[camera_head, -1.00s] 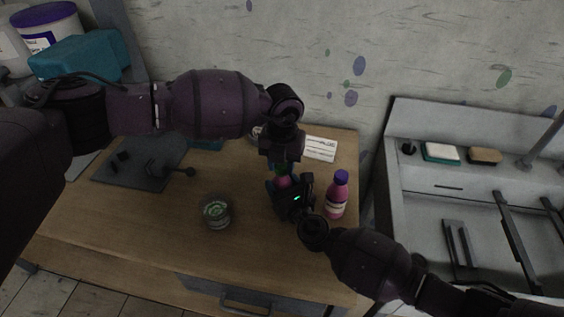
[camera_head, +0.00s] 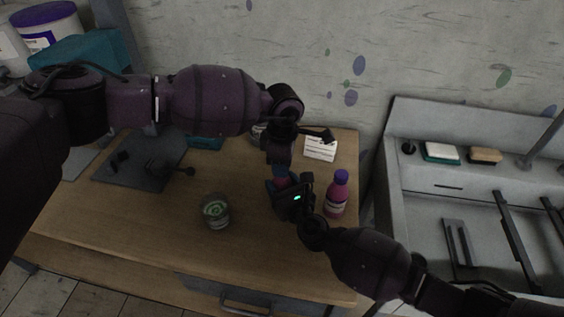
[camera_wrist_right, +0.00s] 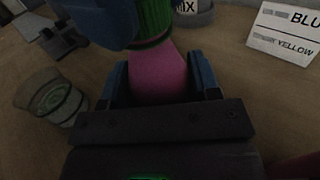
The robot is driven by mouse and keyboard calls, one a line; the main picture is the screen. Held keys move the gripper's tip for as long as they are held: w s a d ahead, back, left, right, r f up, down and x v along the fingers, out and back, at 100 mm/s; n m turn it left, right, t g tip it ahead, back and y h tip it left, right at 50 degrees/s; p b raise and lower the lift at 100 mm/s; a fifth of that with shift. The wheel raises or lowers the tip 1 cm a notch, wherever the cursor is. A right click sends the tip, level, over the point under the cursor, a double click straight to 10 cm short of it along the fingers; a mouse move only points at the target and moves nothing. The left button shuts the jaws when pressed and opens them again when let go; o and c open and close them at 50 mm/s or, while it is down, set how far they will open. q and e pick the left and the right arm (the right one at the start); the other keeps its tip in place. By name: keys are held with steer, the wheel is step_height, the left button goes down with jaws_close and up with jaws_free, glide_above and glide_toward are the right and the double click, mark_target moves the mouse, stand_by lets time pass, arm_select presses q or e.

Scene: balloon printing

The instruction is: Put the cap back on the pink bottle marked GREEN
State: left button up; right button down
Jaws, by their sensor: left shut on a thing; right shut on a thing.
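My right gripper (camera_wrist_right: 160,82) is shut on the pink bottle (camera_wrist_right: 160,70), one blue finger on each side, and holds it upright. The green cap (camera_wrist_right: 153,18) is at the top of the bottle, with its lower rim meeting the pink shoulder; I cannot tell how tightly it sits. My left gripper (camera_head: 279,172) is shut on the cap from above; a blue finger shows beside the cap in the right wrist view. In the head view the grippers mostly hide this bottle and its cap. No GREEN mark is readable on it.
Another pink bottle (camera_head: 336,196) with a purple cap stands close right of my right gripper. A glass jar (camera_head: 215,211) with green contents stands on the wooden table (camera_head: 150,235). A label card (camera_head: 320,149) and a jar marked MIX (camera_wrist_right: 190,12) are behind. The sink is right.

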arm_select(q)
steer(key=m, duration=0.4)
steer(key=shift+m, duration=0.3)
steer(key=m, duration=0.4)
steer(key=shift+m, duration=0.4)
steer(key=o, duration=1)
steer(key=shift+r, duration=2.25)
steer(key=shift+c, duration=0.2)
